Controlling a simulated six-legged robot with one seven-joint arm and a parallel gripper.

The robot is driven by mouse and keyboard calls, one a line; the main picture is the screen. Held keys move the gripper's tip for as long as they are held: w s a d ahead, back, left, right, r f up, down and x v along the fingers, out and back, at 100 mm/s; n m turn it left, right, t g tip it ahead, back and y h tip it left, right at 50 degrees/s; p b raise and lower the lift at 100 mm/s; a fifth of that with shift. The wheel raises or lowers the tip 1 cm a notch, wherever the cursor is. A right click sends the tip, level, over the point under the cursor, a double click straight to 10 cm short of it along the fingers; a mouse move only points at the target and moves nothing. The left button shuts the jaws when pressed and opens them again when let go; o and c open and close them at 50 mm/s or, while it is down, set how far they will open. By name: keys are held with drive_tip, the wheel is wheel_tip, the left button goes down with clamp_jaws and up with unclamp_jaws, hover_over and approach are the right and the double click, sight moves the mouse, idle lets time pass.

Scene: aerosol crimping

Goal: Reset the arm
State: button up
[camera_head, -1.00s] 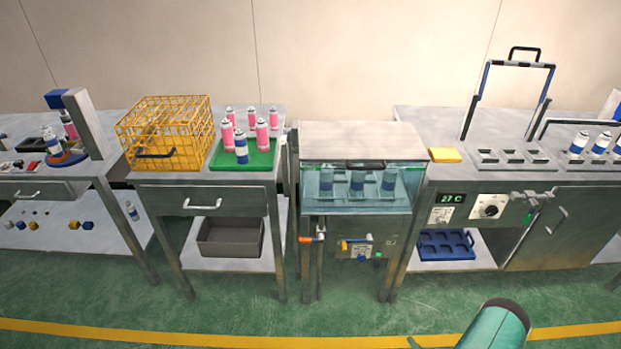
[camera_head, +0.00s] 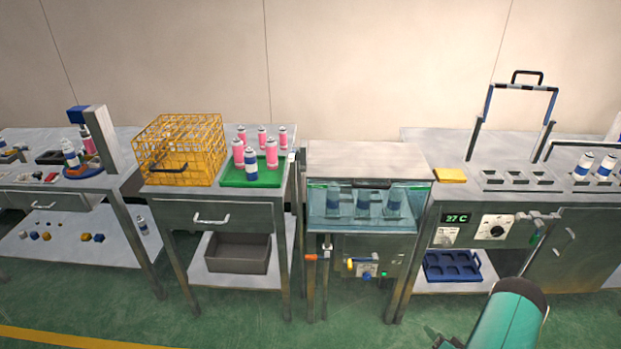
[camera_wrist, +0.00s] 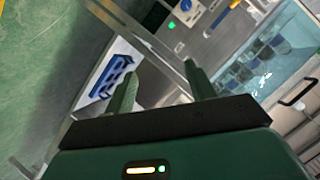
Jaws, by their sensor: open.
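My gripper (camera_wrist: 160,85) shows in the wrist view with its two green fingers apart and nothing between them. Beyond the fingers are a steel bench leg, the blue rack (camera_wrist: 108,78) on a low shelf, and the glass-fronted water tank (camera_wrist: 262,62).
The water tank (camera_head: 362,222) holds several blue-banded cans. A yellow wire basket (camera_head: 180,140) and a green tray (camera_head: 236,178) with pink cans stand on the bench to its left. The blue rack (camera_head: 436,272) sits on the right bench's shelf. Green floor lies in front.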

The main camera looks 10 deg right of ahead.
drive_tip(key=w+d+r+n+g+h, duration=0.1)
drive_tip(key=w+r, duration=0.5)
drive_tip(key=r, duration=0.4)
drive_tip(key=w+d+r+n+g+h, duration=0.1)
drive_tip(key=w+r+n+h, duration=0.1)
drive_tip(key=w+r, duration=0.7)
drive_tip(key=a+r+n+g+h, duration=0.1)
drive_tip(key=a+r, duration=0.4)
drive_tip(key=r, duration=0.6)
drive_tip(key=a+r+g, duration=0.1)
drive_tip(key=a+r, duration=0.4)
drive_tip(key=r, duration=0.5)
drive_tip(key=s+a+r+n+g, duration=0.1)
drive_tip(key=s+a+r, duration=0.3)
drive_tip(key=a+r, duration=0.35)
drive_tip(key=s+a+r+g, duration=0.1)
drive_tip(key=s+a+r, duration=0.3)
drive_tip(key=a+r, duration=0.3)
drive_tip(key=s+a+r+n+g+y, duration=0.1)
drive_tip(key=s+a+r+n+y, duration=0.1)
drive_tip(key=s+a, duration=1.4)
drive_tip(key=s+n+y, duration=0.1)
drive_tip(key=s+y, duration=0.1)
drive_tip(key=shift+s+a+r+n+g, duration=0.15)
drive_tip(key=shift+s+a+n+g, duration=0.2)
drive_tip(key=shift+a+n+g, duration=0.05)
drive_tip(key=c, duration=0.4)
drive_tip(key=shift+d, duration=0.15)
